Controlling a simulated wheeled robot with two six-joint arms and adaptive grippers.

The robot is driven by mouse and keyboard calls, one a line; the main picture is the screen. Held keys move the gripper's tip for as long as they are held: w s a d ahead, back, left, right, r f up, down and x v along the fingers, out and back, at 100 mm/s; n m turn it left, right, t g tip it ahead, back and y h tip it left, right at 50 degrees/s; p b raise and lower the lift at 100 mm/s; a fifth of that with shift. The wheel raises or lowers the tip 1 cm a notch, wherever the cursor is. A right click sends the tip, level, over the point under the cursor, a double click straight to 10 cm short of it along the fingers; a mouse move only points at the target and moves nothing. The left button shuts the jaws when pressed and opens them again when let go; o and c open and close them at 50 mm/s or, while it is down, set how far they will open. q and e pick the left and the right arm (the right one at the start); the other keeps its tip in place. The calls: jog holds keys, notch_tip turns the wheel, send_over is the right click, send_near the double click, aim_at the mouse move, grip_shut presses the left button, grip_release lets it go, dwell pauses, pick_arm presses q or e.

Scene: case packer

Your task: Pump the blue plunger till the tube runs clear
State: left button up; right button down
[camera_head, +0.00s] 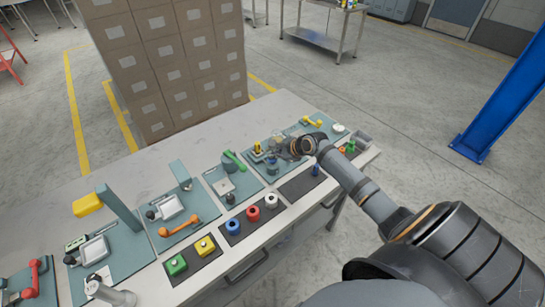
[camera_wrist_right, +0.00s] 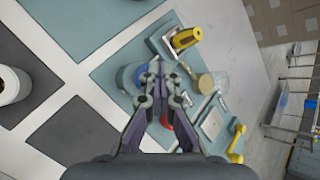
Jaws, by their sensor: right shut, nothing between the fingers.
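My right gripper (camera_head: 286,150) is over the far part of the long bench, at a teal station plate. It is shut and empty. In the right wrist view its closed fingers (camera_wrist_right: 160,72) are in front of a blue round part (camera_wrist_right: 127,76), which they partly hide. I cannot tell whether they touch it or whether it is the plunger's top. A red part (camera_wrist_right: 166,121) shows beside the fingers. A clear cylinder (camera_wrist_right: 218,82) lies to their right, beside a tan disc (camera_wrist_right: 205,84); I cannot tell whether it is the tube.
The bench (camera_head: 190,150) holds several teal plates with fixtures. Blue, red and white round pieces stand on a dark mat, and green and yellow blocks (camera_head: 205,245) on another. A yellow fixture (camera_wrist_right: 185,38) is near the gripper. Stacked cartons (camera_head: 170,60) stand behind the bench.

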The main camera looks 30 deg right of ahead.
jog(key=shift+f, duration=0.75)
dwell(0.5)
jog(key=shift+d+r+p, duration=0.1)
jog(key=shift+r+p, duration=1.65)
jog(key=shift+p, duration=0.8)
notch_tip(320, 180, up, 5)
jog(key=p, duration=0.5)
jog(key=shift+p, duration=0.35)
